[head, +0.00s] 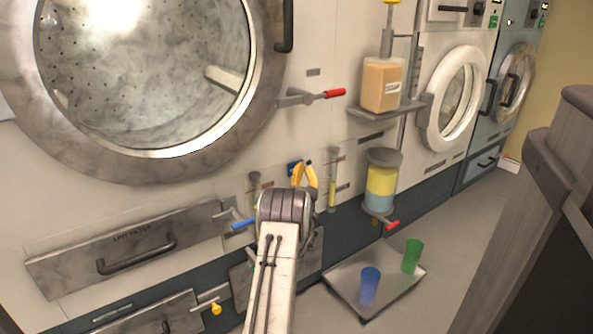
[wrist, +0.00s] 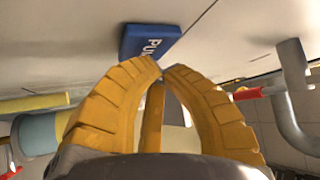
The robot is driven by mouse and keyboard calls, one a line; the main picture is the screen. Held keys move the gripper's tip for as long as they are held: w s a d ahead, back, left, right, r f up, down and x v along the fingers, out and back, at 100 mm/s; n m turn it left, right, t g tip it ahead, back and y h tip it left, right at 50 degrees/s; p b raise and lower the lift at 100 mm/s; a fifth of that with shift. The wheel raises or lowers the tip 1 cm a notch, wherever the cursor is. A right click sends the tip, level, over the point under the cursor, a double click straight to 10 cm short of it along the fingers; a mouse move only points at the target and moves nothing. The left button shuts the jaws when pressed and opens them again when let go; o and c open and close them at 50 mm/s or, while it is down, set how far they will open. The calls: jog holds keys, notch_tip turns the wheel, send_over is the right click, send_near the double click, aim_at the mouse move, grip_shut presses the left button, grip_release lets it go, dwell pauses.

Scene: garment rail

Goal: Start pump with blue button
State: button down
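The blue button (wrist: 150,42), with white letters beginning "PU", sits on the pale machine panel. In the head view it shows as a small blue patch (head: 293,168), partly hidden behind my gripper. My gripper (head: 304,165) has yellow ribbed fingers. In the wrist view the fingertips (wrist: 160,66) meet almost tip to tip with nothing held between them. They are just short of the button's lower edge in that picture. I cannot tell whether they touch it.
A red-handled valve (head: 318,96), a blue-handled lever (head: 243,224) and a sight tube (head: 332,180) surround the panel. A soap bottle (head: 382,85) and a yellow-and-blue container (head: 381,185) are to the right. A floor tray (head: 345,283) holds blue and green cups.

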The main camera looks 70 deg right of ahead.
jog(key=shift+w+d, duration=0.3)
jog(key=shift+w, duration=0.05)
dwell(0.4)
jog(key=shift+s+a, duration=0.1)
jog(key=shift+s, duration=0.05)
jog(key=shift+s+a, duration=0.15)
jog(key=shift+a, duration=0.05)
dwell(0.3)
dwell(0.7)
